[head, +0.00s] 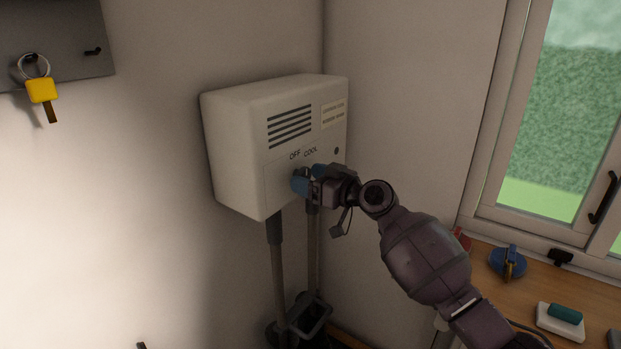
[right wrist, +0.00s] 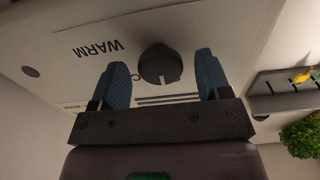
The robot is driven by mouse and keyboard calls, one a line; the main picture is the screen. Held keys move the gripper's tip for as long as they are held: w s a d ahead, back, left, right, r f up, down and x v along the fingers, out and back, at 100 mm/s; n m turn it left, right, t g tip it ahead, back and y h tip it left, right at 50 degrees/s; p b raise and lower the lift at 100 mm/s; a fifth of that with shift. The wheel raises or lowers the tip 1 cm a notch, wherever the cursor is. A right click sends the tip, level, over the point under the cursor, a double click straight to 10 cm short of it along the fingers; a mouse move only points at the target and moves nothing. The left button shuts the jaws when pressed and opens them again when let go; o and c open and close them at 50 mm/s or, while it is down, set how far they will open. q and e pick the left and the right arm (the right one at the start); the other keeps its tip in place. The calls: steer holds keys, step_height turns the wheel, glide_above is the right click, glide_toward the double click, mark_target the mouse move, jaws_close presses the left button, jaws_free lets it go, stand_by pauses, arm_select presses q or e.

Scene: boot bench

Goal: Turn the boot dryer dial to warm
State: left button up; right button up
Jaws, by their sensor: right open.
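The boot dryer (head: 235,145) is a white wall box with black vent slots and the words OFF and COOL on its front. My right gripper (head: 308,176) is at its lower front, with blue fingers that largely hide the dial in the head view. In the right wrist view, the dark round dial (right wrist: 159,65) shows between the two open fingers of the right gripper (right wrist: 162,68), with a gap on each side. Its light mark points toward the bottom of that picture. The word WARM (right wrist: 98,48) is printed to its left there. My left gripper is not in view.
Tubes (head: 279,275) run down below the dryer to a dark stand. A wooden bench (head: 540,285) under the window at right holds a blue item (head: 508,262) and a white dish (head: 560,323) with a green block. A yellow-headed key (head: 42,90) hangs at upper left.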

steer(key=c, duration=0.9)
